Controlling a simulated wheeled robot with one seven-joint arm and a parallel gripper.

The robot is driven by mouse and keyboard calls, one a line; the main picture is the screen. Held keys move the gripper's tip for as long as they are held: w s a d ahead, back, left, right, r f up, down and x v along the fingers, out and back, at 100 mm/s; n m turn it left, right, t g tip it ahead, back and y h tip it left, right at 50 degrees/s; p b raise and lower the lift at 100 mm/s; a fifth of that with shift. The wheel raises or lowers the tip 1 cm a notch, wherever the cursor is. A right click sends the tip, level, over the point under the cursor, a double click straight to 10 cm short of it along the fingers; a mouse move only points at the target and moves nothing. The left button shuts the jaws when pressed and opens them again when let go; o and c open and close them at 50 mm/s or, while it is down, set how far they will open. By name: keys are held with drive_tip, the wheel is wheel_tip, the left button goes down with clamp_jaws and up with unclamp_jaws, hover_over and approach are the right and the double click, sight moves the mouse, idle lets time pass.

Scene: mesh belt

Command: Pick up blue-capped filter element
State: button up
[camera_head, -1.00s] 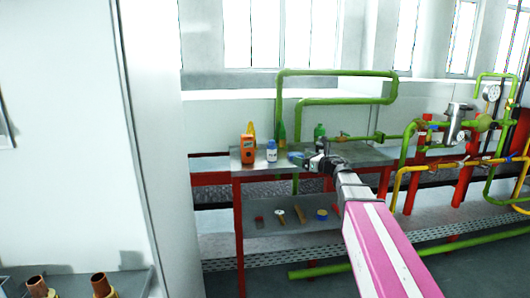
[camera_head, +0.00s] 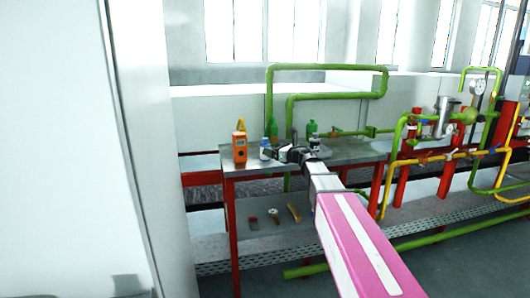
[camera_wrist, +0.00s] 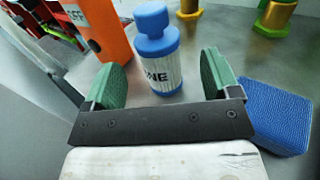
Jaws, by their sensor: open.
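A white cylinder with a blue cap (camera_wrist: 158,62), a blue base and dark letters ending in "NE" stands upright on the metal table in the wrist view. Its body looks ribbed. It also shows small in the head view (camera_head: 265,149), left of my gripper. My gripper (camera_wrist: 160,76) is open, with its two green-padded fingers on either side of the cylinder's lower part. The cylinder appears just ahead of the palm, with gaps to both fingers. I cannot tell how deep it sits between them.
An orange device (camera_head: 239,149) stands left of the cylinder. A blue textured block (camera_wrist: 275,115) lies close by the right finger. The lower shelf (camera_head: 262,240) holds several small tools. Green and yellow pipes are to the right.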

drive_tip(key=x, duration=0.5)
drive_tip(key=shift+f, duration=0.2)
drive_tip(key=c, duration=1.1)
drive_tip(key=shift+o, duration=0.2)
